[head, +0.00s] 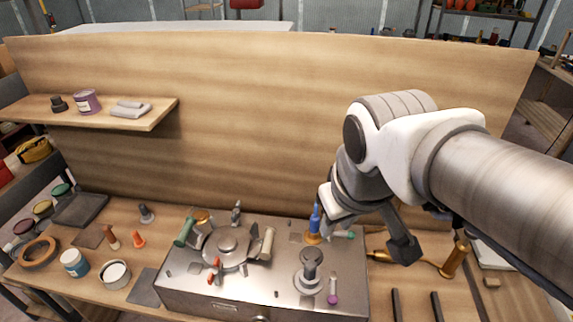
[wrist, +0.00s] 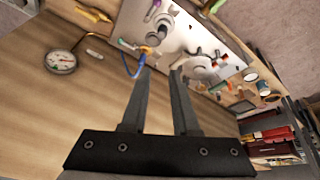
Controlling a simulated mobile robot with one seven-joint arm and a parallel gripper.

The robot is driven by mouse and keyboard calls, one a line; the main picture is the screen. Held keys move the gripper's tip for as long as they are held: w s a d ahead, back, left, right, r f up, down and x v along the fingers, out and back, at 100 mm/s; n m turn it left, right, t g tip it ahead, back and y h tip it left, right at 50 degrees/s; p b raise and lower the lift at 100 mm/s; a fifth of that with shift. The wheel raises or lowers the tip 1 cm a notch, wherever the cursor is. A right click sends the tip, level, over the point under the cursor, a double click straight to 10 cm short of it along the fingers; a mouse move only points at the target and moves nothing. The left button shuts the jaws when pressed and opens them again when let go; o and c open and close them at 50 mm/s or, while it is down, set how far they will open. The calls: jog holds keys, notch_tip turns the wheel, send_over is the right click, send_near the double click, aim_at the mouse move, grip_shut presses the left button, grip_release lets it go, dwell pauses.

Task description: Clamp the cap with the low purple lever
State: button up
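The low purple lever (head: 332,294) is a short handle with a purple tip at the front right of the metal box (head: 190,287), beside a dark-topped round fitting (head: 310,268). The round metal cap (head: 227,243) sits left of it on the box top, ringed by levers with green, cream and red handles. It also shows in the wrist view (wrist: 201,68). My gripper (wrist: 161,71) is open and empty, its two fingers apart and pointing toward the box. A blue lever (head: 315,219) stands at the box's back right, near my wrist; its blue part shows by the left fingertip.
A wooden panel (head: 270,110) rises behind the bench, with a shelf (head: 150,120) at left. Jars, an orange ring (head: 38,252) and small parts lie left of the box. A brass pipe (head: 420,262) lies to its right. A gauge (wrist: 60,61) shows in the wrist view.

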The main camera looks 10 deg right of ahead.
jog(key=w+f+n+g+b, duration=0.1)
jog(key=f, duration=0.2)
jog(key=w+a+f+n+b, duration=0.1)
jog(key=w+f+n, duration=0.1)
jog(key=f, duration=0.1)
jog(key=w+f+n+g+h+b, duration=0.1)
jog(key=f+n, duration=0.1)
jog(key=shift+w+a+f+g, duration=0.25)
jog(key=shift+w+f+g, duration=0.05)
jog(key=shift+w+f, duration=0.1)
grip_shut()
jog(key=w+a+f+n+g+h+b, duration=0.1)
jog(key=w+f+n+b, duration=0.1)
jog(key=f, duration=0.4)
jog(key=w+a+f+n+g+b, duration=0.1)
jog(key=w+f+n+b, duration=0.1)
jog(key=f+n, duration=0.3)
jog(key=shift+w+a+f+g+h+b, duration=0.2)
jog(key=shift+a+f+g+h+b, duration=0.15)
jog(key=shift+f, duration=0.5)
